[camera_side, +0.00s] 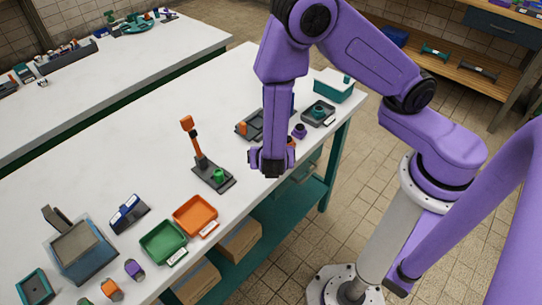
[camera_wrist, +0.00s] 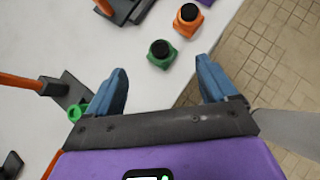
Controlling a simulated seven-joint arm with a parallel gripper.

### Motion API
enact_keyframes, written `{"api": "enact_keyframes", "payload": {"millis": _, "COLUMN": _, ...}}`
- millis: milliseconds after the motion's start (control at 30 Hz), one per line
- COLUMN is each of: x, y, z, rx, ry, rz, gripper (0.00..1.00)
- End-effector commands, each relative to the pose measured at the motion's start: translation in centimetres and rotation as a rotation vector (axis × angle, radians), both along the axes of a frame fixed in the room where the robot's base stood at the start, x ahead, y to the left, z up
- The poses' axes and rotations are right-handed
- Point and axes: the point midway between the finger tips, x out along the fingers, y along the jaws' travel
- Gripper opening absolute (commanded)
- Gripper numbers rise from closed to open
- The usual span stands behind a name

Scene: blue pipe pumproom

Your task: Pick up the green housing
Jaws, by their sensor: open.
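A green housing with a round black top (camera_wrist: 160,54) stands on the white table in the wrist view. It is just beyond my open fingers, roughly midway between them in the picture, with nothing touching it. In the side view my gripper hides it. My gripper (camera_side: 271,163) points down over the table's right edge in the side view; in the wrist view its two blue fingers (camera_wrist: 163,72) are wide apart and empty. An orange housing with a black top (camera_wrist: 187,20) stands close beyond the green one. A purple housing (camera_side: 299,131) shows beside my gripper.
A press stand with an orange lever (camera_side: 190,133) and a green part (camera_side: 219,175) is left of my gripper. Grey trays (camera_side: 319,117) and a teal bin (camera_side: 335,86) stand behind. Green (camera_side: 146,250) and orange (camera_side: 187,225) trays are nearer the front. The table edge is close.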

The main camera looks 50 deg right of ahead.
Motion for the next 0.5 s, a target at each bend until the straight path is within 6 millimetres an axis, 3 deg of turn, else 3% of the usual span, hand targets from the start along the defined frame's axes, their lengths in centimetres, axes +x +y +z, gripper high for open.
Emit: {"api": "enact_keyframes", "payload": {"millis": 500, "x": 2.4, "y": -2.9, "z": -3.6, "rx": -0.001, "ry": 0.002, "rz": -0.002, "gripper": 0.85}}
